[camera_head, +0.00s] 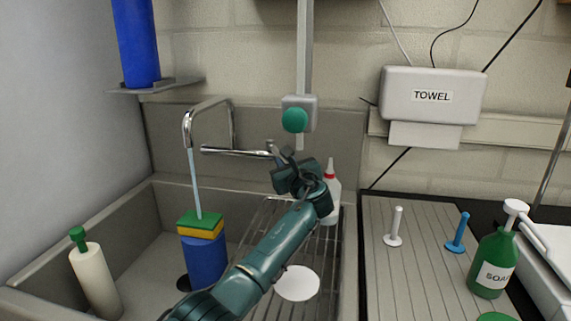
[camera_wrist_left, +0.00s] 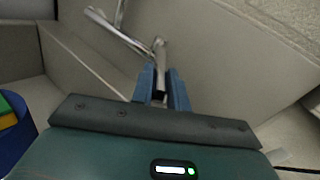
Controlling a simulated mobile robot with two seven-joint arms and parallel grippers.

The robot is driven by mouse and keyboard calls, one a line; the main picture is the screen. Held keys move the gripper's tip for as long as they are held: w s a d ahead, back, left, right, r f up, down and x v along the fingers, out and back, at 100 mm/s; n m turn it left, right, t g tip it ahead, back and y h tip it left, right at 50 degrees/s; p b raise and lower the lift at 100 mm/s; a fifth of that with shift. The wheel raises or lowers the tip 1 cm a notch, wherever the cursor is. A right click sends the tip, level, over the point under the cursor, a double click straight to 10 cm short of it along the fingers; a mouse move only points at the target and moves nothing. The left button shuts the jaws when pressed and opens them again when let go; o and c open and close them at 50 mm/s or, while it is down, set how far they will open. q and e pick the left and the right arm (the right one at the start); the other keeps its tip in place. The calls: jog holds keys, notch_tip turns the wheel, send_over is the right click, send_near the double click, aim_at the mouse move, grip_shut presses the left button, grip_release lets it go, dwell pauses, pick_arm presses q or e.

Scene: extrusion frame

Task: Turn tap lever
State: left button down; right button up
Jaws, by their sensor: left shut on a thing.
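The chrome tap (camera_head: 213,118) stands at the back of the sink, and a pale blue stream falls from its spout. Its lever (camera_head: 272,147) is at the right end of the horizontal pipe. My left gripper (camera_head: 285,160) is at that end, shut on the lever. In the left wrist view the lever (camera_wrist_left: 159,62) runs down between the two blue fingers of my left gripper (camera_wrist_left: 160,86). The pipe (camera_wrist_left: 115,30) shows beyond them at upper left. My arm hides part of the drying rack. My right gripper is not in view.
A blue cup (camera_head: 204,260) with a yellow-green sponge (camera_head: 200,224) stands under the stream. A white bottle with a red tip (camera_head: 331,190) is close to the right of my gripper. A green knob (camera_head: 294,120) is just above. A soap bottle (camera_head: 492,268) stands far right.

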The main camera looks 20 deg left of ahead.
pick_arm(q)
jog(key=c, duration=1.5)
grip_release()
jog(key=shift+o, duration=0.7)
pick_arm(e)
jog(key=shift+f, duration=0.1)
pick_arm(q)
jog(key=shift+s+d+r+p, duration=0.1)
jog(key=shift+s+d+p, duration=0.15)
jog(key=shift+p, duration=0.2)
jog(key=shift+p+v, duration=1.1)
jog(key=shift+p, duration=0.15)
jog(key=p+v, duration=0.5)
jog(key=v, duration=0.5)
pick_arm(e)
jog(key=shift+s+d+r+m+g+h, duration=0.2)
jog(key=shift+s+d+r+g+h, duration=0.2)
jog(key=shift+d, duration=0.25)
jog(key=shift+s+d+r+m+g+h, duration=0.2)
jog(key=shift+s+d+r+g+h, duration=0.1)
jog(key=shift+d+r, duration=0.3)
pick_arm(q)
jog(key=shift+s+d, duration=0.1)
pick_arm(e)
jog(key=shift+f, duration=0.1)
